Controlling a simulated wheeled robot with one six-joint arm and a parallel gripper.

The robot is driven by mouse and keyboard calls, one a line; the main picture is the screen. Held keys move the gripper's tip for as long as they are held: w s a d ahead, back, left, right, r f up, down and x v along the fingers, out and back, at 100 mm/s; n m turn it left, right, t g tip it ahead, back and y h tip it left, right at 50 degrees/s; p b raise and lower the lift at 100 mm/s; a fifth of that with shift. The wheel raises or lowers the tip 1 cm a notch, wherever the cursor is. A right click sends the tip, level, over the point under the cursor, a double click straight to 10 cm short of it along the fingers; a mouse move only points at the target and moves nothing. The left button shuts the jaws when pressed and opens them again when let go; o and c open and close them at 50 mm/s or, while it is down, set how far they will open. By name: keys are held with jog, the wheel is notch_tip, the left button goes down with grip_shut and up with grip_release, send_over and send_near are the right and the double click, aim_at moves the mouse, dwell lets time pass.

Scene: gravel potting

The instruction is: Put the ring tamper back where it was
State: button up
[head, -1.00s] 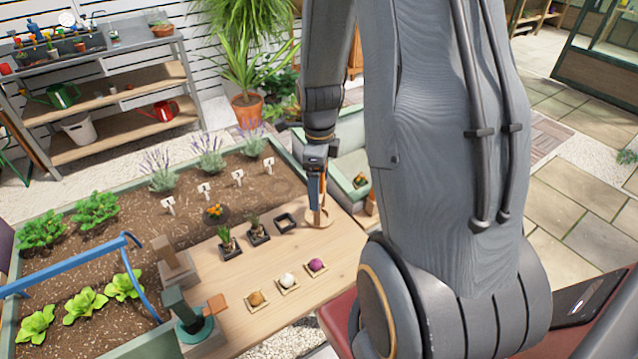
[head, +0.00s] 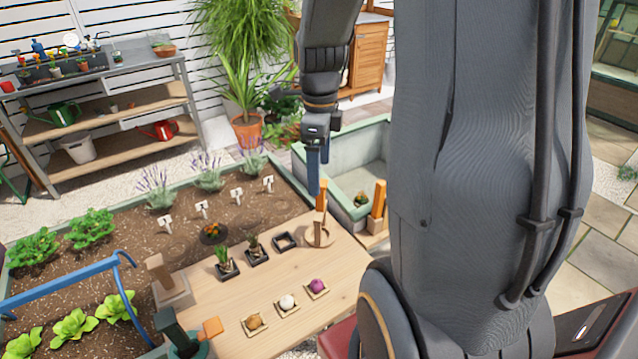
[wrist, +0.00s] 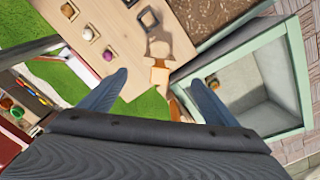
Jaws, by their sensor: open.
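The ring tamper (head: 321,197) stands upright on the wooden table, its orange-brown handle rising from a round pale wooden base at the far right corner. In the wrist view its handle (wrist: 160,74) shows beyond and between my fingers. My gripper (head: 314,180) is open and empty, pointing down just above the handle's top. It looks apart from the handle. Both fingers of my gripper (wrist: 160,80) are spread wide in the wrist view.
Potted plants (head: 227,264) and an empty black square pot (head: 285,242) stand left of the tamper. Three small trays (head: 287,303) with coloured balls sit nearer. A green-rimmed planter (head: 345,178) and another upright orange-brown wooden piece (head: 378,199) lie to the right.

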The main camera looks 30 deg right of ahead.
jog(key=shift+r, duration=0.6)
jog(key=shift+a+n, duration=0.2)
jog(key=shift+n, duration=0.1)
jog(key=s+a+f+n, duration=0.2)
jog(key=s+a+n, duration=0.2)
jog(key=n, duration=0.9)
jog(key=s+a+f+n+t, duration=0.1)
jog(key=s+a+n, duration=0.2)
jog(key=a+n, duration=0.5)
jog(key=shift+s+a+f+n, duration=0.2)
jog(key=shift+s+f+n, duration=0.15)
jog(key=shift+n, duration=2.15)
